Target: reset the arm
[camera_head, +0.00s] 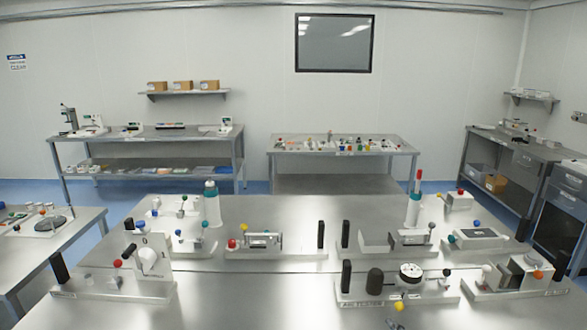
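Neither of my grippers shows in the head view, and no part of my arms can be made out. The steel table (262,292) in front of me holds several white fixtures with levers and coloured knobs. A fixture with a 0/1 dial (150,258) stands at the left. A fixture with a round gauge (411,272) and a black dome (375,281) stands at front centre right. A yellow ball knob (398,306) is below it at the front. Which of these is meant by the arm cannot be told.
Two teal-and-white bottles stand on the table, one left (212,206) and one right (413,208). The table's front middle is clear. A side table (75,232) is at the left. Benches stand along the back wall (345,146) and at the right (510,165).

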